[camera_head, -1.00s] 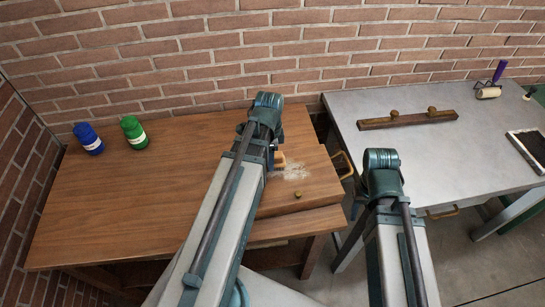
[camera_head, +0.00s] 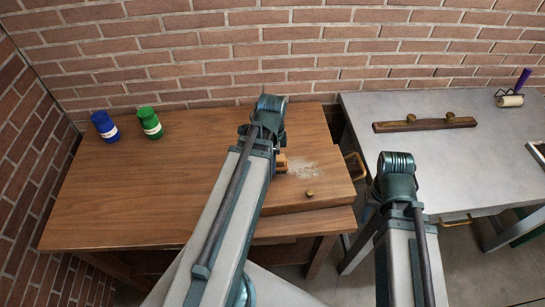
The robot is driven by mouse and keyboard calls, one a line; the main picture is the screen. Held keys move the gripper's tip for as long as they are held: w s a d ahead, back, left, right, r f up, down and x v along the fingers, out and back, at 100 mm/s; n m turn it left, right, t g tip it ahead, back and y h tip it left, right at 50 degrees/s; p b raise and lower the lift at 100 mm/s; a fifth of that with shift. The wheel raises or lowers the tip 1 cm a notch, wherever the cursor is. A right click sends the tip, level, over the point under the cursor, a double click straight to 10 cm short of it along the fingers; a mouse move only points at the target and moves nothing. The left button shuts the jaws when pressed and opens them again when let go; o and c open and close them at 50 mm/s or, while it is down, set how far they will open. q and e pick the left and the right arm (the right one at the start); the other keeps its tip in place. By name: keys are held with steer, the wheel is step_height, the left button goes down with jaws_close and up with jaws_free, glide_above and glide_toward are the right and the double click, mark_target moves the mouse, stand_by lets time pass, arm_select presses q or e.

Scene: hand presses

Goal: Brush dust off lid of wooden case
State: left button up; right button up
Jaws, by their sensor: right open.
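The wooden case (camera_head: 325,178) sits at the right end of the brown wooden table, its lid facing up. A pale patch of dust (camera_head: 303,171) lies on the lid, and a small round brass-coloured knob (camera_head: 309,193) is near its front. A small light-wood piece (camera_head: 282,163), perhaps part of a brush, shows beside my left arm, left of the dust; the arm hides the rest. My left gripper's fingers are hidden behind its own arm. My right gripper (camera_head: 397,180) is open, right of the case between the two tables; its fingers are mostly hidden.
Blue (camera_head: 105,127) and green (camera_head: 149,123) bottles stand at the table's back left. A grey table (camera_head: 445,160) on the right holds a dark wooden bar with two knobs (camera_head: 424,124) and a purple-handled roller (camera_head: 510,99). The brown table's left half is clear.

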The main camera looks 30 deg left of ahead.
mark_target(285, 159)
arm_select(q)
steer(key=shift+w+d+f, duration=0.1)
steer(key=shift+w+d, duration=0.55)
steer(key=shift+d, duration=0.2)
steer(key=shift+w+d, duration=0.6)
steer(key=shift+d, duration=0.2)
steer(key=shift+w+d, duration=1.15)
steer(key=shift+d, duration=0.3)
steer(key=shift+d, duration=0.1)
steer(key=shift+w+d, duration=0.6)
steer(key=shift+d, duration=0.15)
steer(key=shift+w+d, duration=0.55)
steer(key=shift+d, duration=0.2)
steer(key=shift+w+d, duration=1.25)
steer(key=shift+d, duration=0.3)
steer(key=shift+s, duration=0.1)
